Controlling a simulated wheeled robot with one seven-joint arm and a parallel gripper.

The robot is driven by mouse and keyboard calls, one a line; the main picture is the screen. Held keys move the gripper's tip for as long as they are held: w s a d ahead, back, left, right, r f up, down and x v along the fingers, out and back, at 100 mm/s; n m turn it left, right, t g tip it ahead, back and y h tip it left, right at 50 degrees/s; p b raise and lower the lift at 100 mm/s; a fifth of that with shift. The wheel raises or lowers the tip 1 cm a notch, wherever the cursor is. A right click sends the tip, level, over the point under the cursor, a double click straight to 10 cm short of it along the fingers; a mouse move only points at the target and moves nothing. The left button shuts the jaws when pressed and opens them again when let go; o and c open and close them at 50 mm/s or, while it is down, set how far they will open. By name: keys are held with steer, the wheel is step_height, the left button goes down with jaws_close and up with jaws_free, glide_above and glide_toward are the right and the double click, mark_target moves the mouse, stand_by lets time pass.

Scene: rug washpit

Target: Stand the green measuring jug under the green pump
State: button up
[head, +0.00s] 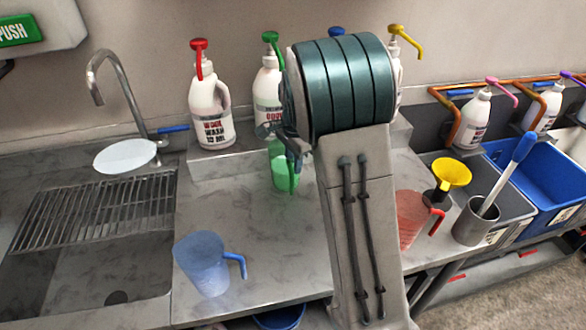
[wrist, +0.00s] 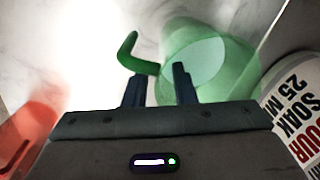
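The green measuring jug (head: 280,172) is upright on the counter in front of the ledge, below the white bottle with the green pump (head: 270,38). My arm hides part of both, and I cannot tell whether the spout is directly over the jug. In the wrist view the translucent jug (wrist: 225,65) lies ahead and right, with its green handle (wrist: 130,55) across the front of the fingers. My gripper (wrist: 159,82) is open, its fingers apart at the handle side. The right finger overlaps the jug's near rim; contact is unclear. The gripper also shows in the head view (head: 292,148).
A blue jug (head: 203,265) stands front left, and a red jug (head: 409,215) right of my arm. A red-pump bottle (head: 210,105) stands on the ledge. A yellow funnel (head: 451,174) and grey cup (head: 475,222) are right; a sink with rack (head: 98,212) is left.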

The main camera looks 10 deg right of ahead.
step_height(320, 180, up, 8)
steer(key=s+n+t, duration=0.2)
steer(key=s+n, duration=1.2)
steer(key=s, duration=1.3)
steer(key=shift+s+a+t, duration=0.2)
steer(key=shift+a+t, duration=0.1)
steer(key=shift+a, duration=0.1)
